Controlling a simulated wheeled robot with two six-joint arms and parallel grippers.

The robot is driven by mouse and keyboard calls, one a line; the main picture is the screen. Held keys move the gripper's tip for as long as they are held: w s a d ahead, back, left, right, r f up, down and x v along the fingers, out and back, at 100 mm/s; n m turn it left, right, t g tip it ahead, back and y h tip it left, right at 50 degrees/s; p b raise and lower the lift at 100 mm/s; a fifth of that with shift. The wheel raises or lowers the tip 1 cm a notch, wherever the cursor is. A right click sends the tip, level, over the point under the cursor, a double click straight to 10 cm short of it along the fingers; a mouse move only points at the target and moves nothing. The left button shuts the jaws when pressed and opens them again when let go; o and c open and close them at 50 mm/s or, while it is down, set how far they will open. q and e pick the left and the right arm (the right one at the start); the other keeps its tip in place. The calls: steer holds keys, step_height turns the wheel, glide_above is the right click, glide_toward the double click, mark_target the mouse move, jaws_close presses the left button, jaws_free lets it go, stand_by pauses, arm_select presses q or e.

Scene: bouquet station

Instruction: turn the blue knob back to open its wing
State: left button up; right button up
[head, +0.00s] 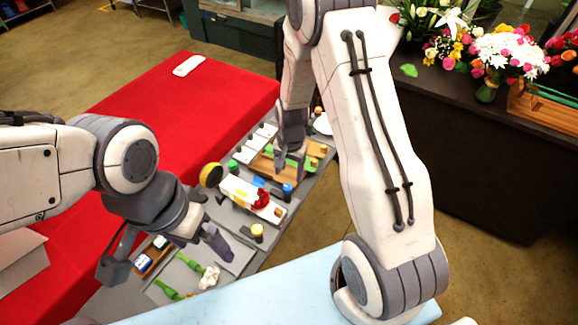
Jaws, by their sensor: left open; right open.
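The blue knob (287,188) stands near the right edge of the grey work board (225,263), beside a white block with yellow and red parts (243,193). I cannot tell which panel is its wing, or whether that wing is open or shut. My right gripper (289,171) points down, open, just behind and above the blue knob; I cannot tell whether it touches anything. My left gripper (165,260) is open with its fingers wide apart over the near left part of the board, away from the blue knob.
A yellow knob (257,230) and a green knob (233,165) also stand on the board. Green-stemmed pieces (190,262) lie near my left gripper. A red-covered table (130,105) is on the left, mostly clear. A dark counter (470,130) with flowers is at right.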

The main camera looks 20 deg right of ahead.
steer(key=shift+s+d+r+b, duration=0.1)
steer(key=shift+r+b, duration=0.2)
steer(key=shift+r, duration=1.55)
steer(key=s+a+r+n+b, duration=0.4)
steer(key=s+a+r+n, duration=0.35)
steer(key=a, duration=0.35)
steer(key=s+a+r+n+b, duration=0.2)
steer(key=s+n, duration=0.6)
steer(key=s, duration=0.8)
steer(key=shift+a+r+n+y+b, duration=0.2)
steer(key=shift+a+n+y+b, duration=0.2)
steer(key=shift+a+b, duration=0.2)
